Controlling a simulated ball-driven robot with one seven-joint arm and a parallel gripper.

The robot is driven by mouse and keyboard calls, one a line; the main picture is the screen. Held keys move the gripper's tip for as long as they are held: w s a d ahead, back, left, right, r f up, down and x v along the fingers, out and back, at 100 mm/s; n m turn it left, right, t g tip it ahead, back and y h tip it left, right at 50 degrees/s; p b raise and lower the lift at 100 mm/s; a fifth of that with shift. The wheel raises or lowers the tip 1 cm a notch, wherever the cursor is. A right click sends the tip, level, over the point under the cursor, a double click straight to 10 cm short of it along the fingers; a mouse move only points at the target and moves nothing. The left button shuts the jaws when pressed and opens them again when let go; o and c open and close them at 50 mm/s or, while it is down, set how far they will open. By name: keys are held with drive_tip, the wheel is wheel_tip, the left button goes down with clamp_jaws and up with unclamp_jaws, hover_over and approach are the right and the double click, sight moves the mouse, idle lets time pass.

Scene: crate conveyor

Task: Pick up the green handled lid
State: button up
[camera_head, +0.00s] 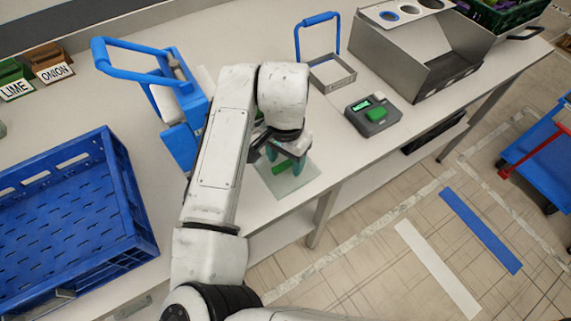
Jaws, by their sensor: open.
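The lid (303,184) is a pale, see-through square plate lying flat on the white table near its front edge. Its green handle (281,168) shows partly beneath my gripper. My gripper (287,160) is open and points down just above the lid, with its fingers near the green handle. I cannot tell whether the fingers straddle the handle or touch it. My wrist and forearm hide the area behind and to the left of the lid.
A blue crate (128,205) stands at left. A blue-handled device (181,146) is close behind my arm. A grey box with a green button (374,115), a blue-handled metal frame (333,74) and a metal bin (428,62) stand to the right.

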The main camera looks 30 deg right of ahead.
drive_tip(key=shift+f, duration=0.1)
clamp_jaws()
idle(0.5)
